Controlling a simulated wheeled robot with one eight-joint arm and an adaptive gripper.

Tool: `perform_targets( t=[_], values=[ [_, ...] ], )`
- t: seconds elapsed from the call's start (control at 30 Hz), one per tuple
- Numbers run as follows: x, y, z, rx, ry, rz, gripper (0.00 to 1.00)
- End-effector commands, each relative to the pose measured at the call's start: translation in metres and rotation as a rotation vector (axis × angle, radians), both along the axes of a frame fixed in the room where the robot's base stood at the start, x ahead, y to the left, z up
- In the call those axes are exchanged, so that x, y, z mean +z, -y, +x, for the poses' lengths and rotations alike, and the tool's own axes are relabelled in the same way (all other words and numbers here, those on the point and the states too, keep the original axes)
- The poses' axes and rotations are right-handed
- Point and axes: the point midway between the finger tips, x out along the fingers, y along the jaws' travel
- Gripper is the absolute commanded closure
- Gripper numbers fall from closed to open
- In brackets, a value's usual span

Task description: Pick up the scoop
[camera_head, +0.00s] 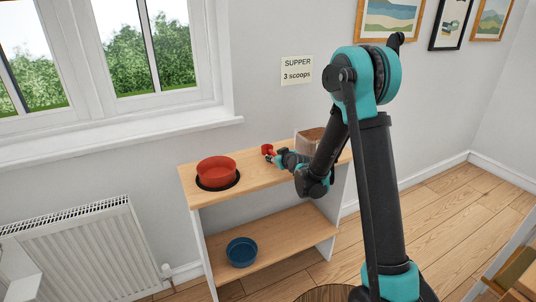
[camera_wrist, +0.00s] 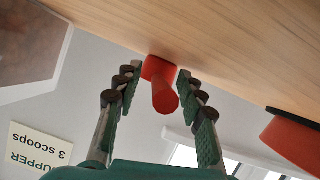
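The red scoop (camera_head: 267,149) rests on the top shelf of the wooden rack (camera_head: 258,187), between the red bowl and the clear bin. In the wrist view, which is upside down, the scoop (camera_wrist: 163,84) has its round handle pointing toward my gripper. My gripper (camera_wrist: 155,84) is open, with one finger on each side of the handle and a gap on both sides. In the head view my gripper (camera_head: 275,156) is right beside the scoop, and my arm hides part of the shelf.
A red bowl (camera_head: 216,171) on a dark mat stands at the left of the top shelf. A clear bin with brown contents (camera_head: 311,138) stands at the right. A blue bowl (camera_head: 241,252) is on the lower shelf. A "SUPPER 3 scoops" note (camera_head: 297,71) hangs on the wall.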

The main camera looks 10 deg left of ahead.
Motion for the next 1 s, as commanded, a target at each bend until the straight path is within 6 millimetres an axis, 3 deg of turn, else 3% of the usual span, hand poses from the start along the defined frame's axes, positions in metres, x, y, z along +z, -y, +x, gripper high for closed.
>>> perform_targets(
  t=[0.07, 0.33, 0.77, 1.0],
  values=[
    [0.0, 0.0, 0.0, 0.0, 0.0, 0.0, 0.66],
    [0.0, 0.0, 0.0, 0.0, 0.0, 0.0, 0.99],
    [0.002, 0.0, 0.0, 0.0, 0.0, 0.0, 1.0],
    [0.019, 0.0, -0.001, 0.0, 0.0, 0.0, 1.0]
  ],
)
